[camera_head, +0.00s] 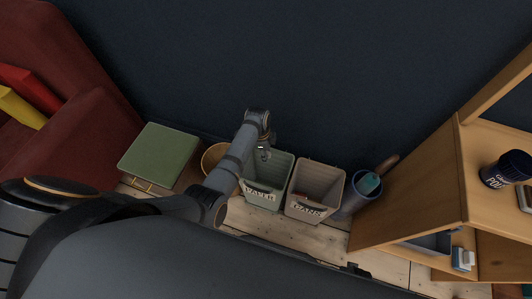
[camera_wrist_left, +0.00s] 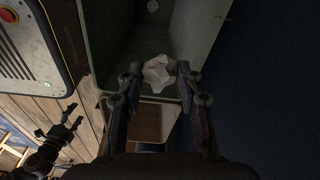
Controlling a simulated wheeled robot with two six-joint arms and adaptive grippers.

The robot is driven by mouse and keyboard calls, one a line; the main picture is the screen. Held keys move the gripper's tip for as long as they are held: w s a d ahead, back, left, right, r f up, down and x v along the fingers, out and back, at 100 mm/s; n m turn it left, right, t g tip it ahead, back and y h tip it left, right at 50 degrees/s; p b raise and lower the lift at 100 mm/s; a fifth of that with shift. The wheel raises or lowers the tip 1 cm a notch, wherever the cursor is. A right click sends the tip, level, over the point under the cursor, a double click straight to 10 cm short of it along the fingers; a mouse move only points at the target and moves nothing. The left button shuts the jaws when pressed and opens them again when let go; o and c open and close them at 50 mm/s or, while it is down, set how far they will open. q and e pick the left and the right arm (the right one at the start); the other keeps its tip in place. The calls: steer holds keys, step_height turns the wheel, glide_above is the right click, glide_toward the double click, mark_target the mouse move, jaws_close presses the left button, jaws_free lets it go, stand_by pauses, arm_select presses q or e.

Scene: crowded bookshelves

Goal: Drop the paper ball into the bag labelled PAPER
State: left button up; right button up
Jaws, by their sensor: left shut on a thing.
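The white crumpled paper ball (camera_wrist_left: 158,72) is held between the fingertips of my left gripper (camera_wrist_left: 158,76) in the left wrist view. Behind it is the inside of the pale green bag labelled PAPER (camera_wrist_left: 118,28). In the head view my left gripper (camera_head: 264,153) is over the back part of that bag (camera_head: 284,183), whose label (camera_head: 260,195) faces the front. The paper ball is too small and dark to make out there. My right gripper (camera_wrist_left: 75,114) shows at the left of the wrist view, apart from the bag, its fingers spread and empty.
The light CANS bag (camera_head: 323,178) stands close to the right of the PAPER bag. A blue bin (camera_head: 354,193) and a wooden shelf (camera_head: 411,193) are to the right. A dark wall is behind.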

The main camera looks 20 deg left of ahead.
arm_select(q)
steer(key=o, duration=0.8)
steer(key=shift+r, duration=0.25)
step_height(320, 180, up, 12)
steer(key=a, duration=0.1)
steer(key=shift+a+f, duration=0.25)
steer(key=shift+s, duration=0.1)
